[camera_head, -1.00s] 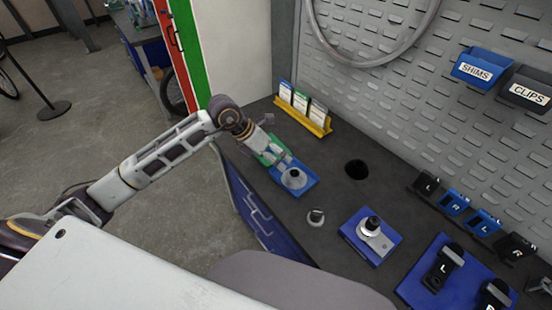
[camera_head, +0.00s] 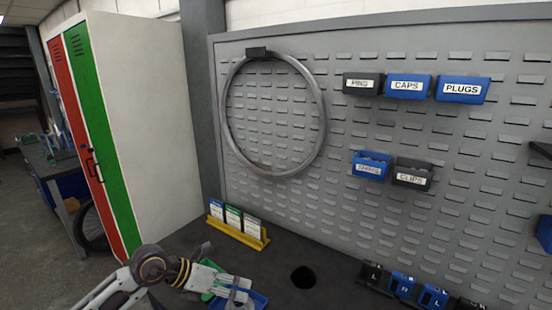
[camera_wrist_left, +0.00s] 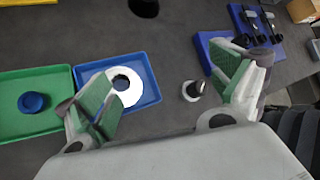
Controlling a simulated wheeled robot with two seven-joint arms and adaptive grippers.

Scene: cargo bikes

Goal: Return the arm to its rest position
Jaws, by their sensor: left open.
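My left arm enters the head view at the lower left, and its gripper (camera_head: 238,290) is over the trays at the bench's left end. In the left wrist view the left gripper (camera_wrist_left: 168,82) has its two green-padded fingers wide apart with nothing between them. A blue tray (camera_wrist_left: 151,88) there holds a white ring-shaped part (camera_wrist_left: 134,94) with a dark centre, partly behind the left finger. A green tray (camera_wrist_left: 50,80) beside it holds a round blue part (camera_wrist_left: 32,102). My right gripper is not in view.
A yellow card holder (camera_head: 236,231) stands behind the trays. The bench has a round hole (camera_head: 303,277) to their right. A small knob-like part (camera_wrist_left: 193,90) stands near the right finger. A slotted panel (camera_head: 350,120) with labelled bins rises behind; lockers (camera_head: 150,120) stand at left.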

